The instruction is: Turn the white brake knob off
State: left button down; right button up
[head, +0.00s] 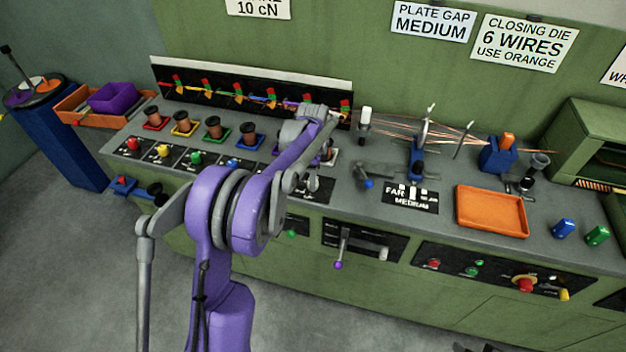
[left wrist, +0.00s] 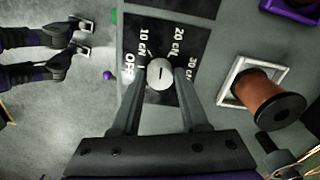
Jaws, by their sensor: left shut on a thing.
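The white brake knob (left wrist: 160,73) sits on a black dial plate marked OFF, 10 cN, 20 cN and 30 cN in the left wrist view. A short dark mark shows on its face; I cannot tell for sure which label it points at. My left gripper (left wrist: 160,88) is shut on the knob, one finger on each side; OFF is just left of the left finger. Dark tips, possibly my right gripper (head: 474,348), show at the bottom edge.
A brown spool (left wrist: 262,97) in a white square base stands right of the knob. Coloured knobs (head: 133,144) and more spools line the bench to the left. A crank (head: 341,245) is on the bench front below. An orange tray (head: 492,232) lies further right.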

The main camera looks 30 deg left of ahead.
pick_arm(q)
jog(key=n, duration=0.3)
jog(key=shift+n+b, duration=0.3)
jog(key=shift+b, duration=0.1)
jog(key=n, duration=0.4)
jog(key=shift+n+b, duration=0.3)
jog(key=shift+b, duration=0.1)
jog(key=n, duration=0.4)
jog(key=shift+b, duration=0.3)
jog(key=n, duration=0.4)
jog(key=shift+n, duration=0.3)
pick_arm(e)
jog(key=f, duration=0.2)
jog(key=s+f, duration=0.1)
jog(key=shift+s+f, duration=0.15)
jog(key=shift+f, duration=0.25)
pick_arm(q)
jog(key=shift+n, duration=0.3)
jog(key=shift+c, duration=2.1)
grip_release()
notch_tip(320, 180, up, 11)
pick_arm(e)
jog(key=shift+r, duration=0.35)
